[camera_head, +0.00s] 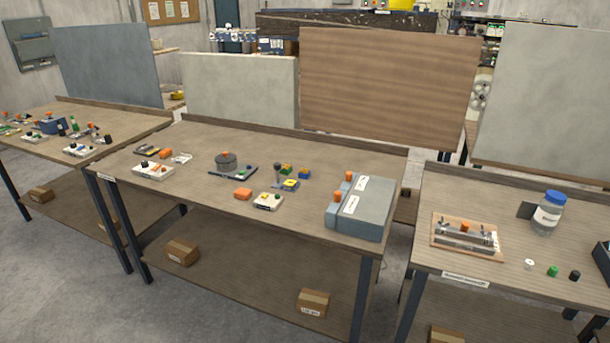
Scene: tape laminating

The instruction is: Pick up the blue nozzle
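I cannot make out a blue nozzle for certain. On the right table (440,255) stand a small white nozzle-like piece (529,264), a green one (552,271) and a black one (575,276) in a row. A clear jar with a blue lid (554,197) stands behind them. On the middle table, a small block with blue and yellow parts (290,184) lies among other small coloured pieces, too small to identify. My gripper is not in view.
A wooden-based fixture (440,241) sits on the right table, with a dark container (603,256) at the right edge. Gaps separate the tables.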

